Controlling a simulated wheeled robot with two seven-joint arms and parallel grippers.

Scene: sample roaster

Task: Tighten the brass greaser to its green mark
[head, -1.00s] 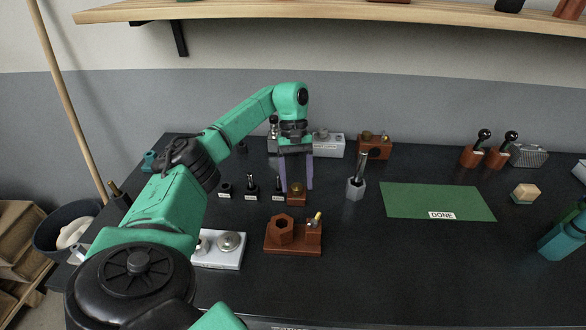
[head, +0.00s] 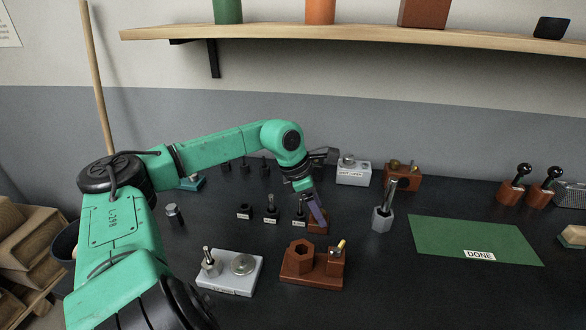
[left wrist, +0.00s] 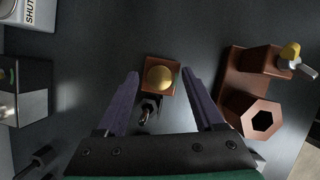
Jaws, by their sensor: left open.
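The brass greaser is a round brass cap (left wrist: 160,78) on a small brown block (left wrist: 154,62) in the left wrist view. In the head view the block (head: 319,226) shows low beside my fingers, and the cap is mostly hidden. My left gripper (head: 316,210) is open, with its purple fingers pointing down at the block. In the left wrist view the open fingers (left wrist: 159,84) stand on either side of the cap, with a gap on each side. I cannot make out a green mark on the greaser. My right gripper is not in view.
A brown stand with a hexagonal socket (head: 298,266) is close in front, beside a grey-white tray (head: 236,285). Several small labelled black holders (head: 271,210) stand to the left. A grey hexagonal holder (head: 381,221) and a green DONE mat (head: 475,238) lie to the right.

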